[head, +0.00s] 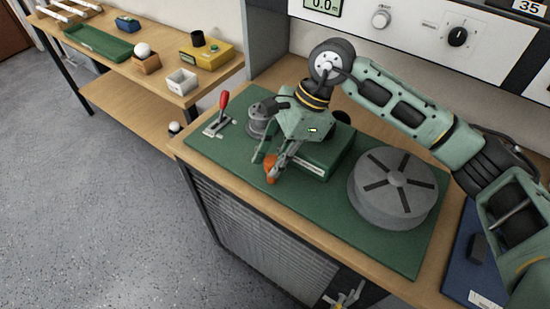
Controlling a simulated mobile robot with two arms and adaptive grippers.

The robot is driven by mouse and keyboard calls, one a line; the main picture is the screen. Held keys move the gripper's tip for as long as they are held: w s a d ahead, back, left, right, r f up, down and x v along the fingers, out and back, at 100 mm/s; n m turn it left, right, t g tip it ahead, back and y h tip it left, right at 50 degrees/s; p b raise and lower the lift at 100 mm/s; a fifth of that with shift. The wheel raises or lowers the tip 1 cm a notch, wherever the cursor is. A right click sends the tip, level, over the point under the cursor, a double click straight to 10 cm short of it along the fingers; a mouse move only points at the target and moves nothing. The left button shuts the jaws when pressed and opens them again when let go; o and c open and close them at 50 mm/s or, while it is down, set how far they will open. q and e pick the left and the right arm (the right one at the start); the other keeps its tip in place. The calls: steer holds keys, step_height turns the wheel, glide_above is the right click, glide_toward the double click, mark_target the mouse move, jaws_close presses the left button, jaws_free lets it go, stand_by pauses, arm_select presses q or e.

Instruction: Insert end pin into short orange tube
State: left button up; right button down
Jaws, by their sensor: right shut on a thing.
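My right gripper (271,166) reaches down over the front part of the green mat, coming from the right. It is shut on a small orange piece (270,172), which looks like the short orange tube. The piece is held at or just above the mat; the gap is too small to tell. The fingers hide part of it. I cannot make out the end pin in this view. My left gripper is not in view.
A green box (318,158) sits behind the gripper. A large grey slotted disc (393,188) stands to its right, a red-handled lever (220,115) and a grey round part (260,118) to its left. A blue board (472,265) lies far right. The mat's front strip (310,208) is clear.

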steer(key=shift+f, duration=0.25)
steer(key=shift+r, duration=0.1)
steer(key=c, duration=1.5)
jaws_free()
steer(key=shift+o, duration=0.2)
steer(key=shift+r+p, duration=0.85)
steer(key=shift+r, duration=1.65)
steer(key=shift+r, duration=0.1)
steer(key=v, duration=1.2)
